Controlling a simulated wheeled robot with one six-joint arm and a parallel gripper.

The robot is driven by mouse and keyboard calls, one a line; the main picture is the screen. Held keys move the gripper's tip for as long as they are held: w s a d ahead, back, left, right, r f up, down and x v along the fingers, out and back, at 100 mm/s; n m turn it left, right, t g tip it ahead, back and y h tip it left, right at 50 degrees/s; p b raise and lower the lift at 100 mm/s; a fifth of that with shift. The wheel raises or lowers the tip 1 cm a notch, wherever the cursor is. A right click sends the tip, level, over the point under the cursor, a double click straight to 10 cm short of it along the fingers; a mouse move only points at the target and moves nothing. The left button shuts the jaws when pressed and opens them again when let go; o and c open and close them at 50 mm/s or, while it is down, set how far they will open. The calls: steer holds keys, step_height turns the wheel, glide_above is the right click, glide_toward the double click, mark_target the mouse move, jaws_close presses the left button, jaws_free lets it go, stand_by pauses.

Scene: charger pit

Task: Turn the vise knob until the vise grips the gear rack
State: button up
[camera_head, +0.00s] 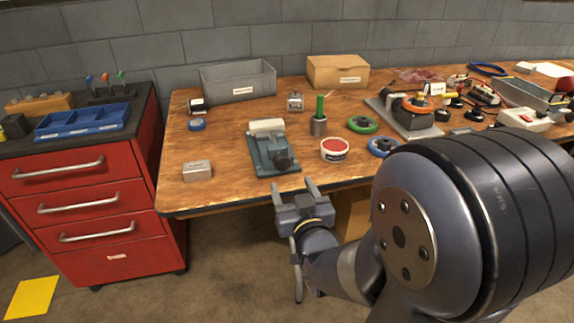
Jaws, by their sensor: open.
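The vise (262,152) is a blue-grey block lying on the wooden workbench, left of the middle. A dark round knob (283,162) shows at its front right. A pale bar (267,126), which may be the gear rack, lies across its far end. I cannot tell whether the jaws touch it. My gripper (294,187) is in front of the bench edge, just nearer than the vise and knob. Its two fingers point toward the bench and stand apart, with nothing seen between them.
On the workbench (215,160), a small metal block (197,171) lies left of the vise. A red-lidded tub (334,149) and a metal cup with a green handle (319,124) stand right of it. A red drawer cabinet (90,205) stands left. My arm hides the bench's right front.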

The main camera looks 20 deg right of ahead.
mark_target(283, 166)
steer(key=w, duration=1)
steer(key=shift+w, duration=0.1)
steer(key=c, duration=1)
steer(key=shift+o, duration=0.2)
steer(key=shift+f+m+b, duration=0.1)
steer(key=shift+m+b, duration=0.2)
steer(key=shift+b, duration=0.3)
